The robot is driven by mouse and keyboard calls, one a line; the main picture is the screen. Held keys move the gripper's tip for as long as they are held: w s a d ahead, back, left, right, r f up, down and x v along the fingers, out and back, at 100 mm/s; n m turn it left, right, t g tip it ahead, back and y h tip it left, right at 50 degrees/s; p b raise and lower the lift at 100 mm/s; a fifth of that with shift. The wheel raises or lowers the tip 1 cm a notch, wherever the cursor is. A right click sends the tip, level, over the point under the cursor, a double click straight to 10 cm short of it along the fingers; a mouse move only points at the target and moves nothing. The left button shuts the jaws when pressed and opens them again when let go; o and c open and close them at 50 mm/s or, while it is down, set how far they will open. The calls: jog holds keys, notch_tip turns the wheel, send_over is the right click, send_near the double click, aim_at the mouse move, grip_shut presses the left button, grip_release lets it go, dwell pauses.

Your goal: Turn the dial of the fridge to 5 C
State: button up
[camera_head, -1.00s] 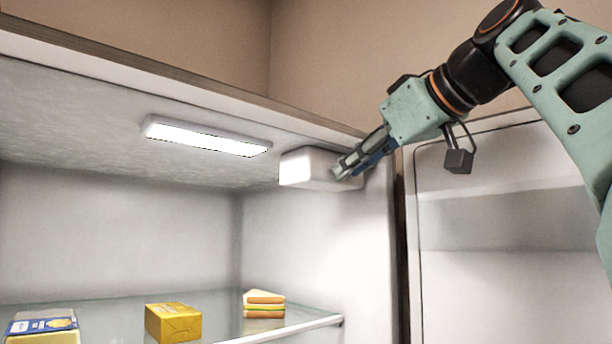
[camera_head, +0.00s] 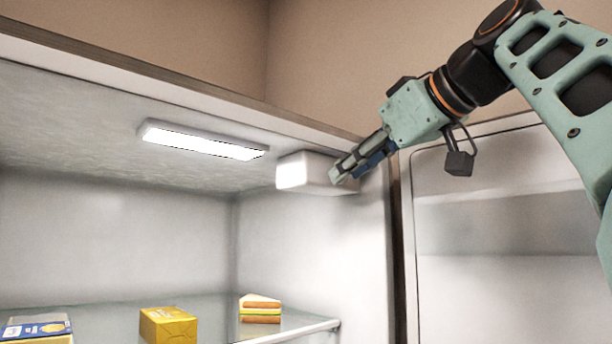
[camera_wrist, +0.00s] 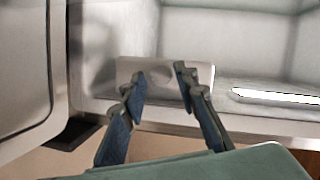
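The white control box (camera_head: 306,171) is fixed under the fridge ceiling at the right wall, and it also shows in the wrist view (camera_wrist: 203,73). My gripper (camera_head: 341,172) is at the box's right front side in the head view. In the wrist view my gripper (camera_wrist: 160,80) has its two fingers spread apart, with part of the box's pale front between them. The dial itself and its markings are too faint to make out, so I cannot tell its setting or whether a finger touches it.
The fridge lamp (camera_head: 203,140) is left of the box. Below, a glass shelf (camera_head: 285,334) holds a yellow box (camera_head: 168,325), a sandwich (camera_head: 260,308) and a blue-yellow carton (camera_head: 38,328). The open fridge door (camera_head: 500,270) stands at right, behind my arm.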

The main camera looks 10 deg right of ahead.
jog(key=v, duration=1.1)
jog(key=shift+s, duration=0.2)
jog(key=shift+w+r, duration=0.1)
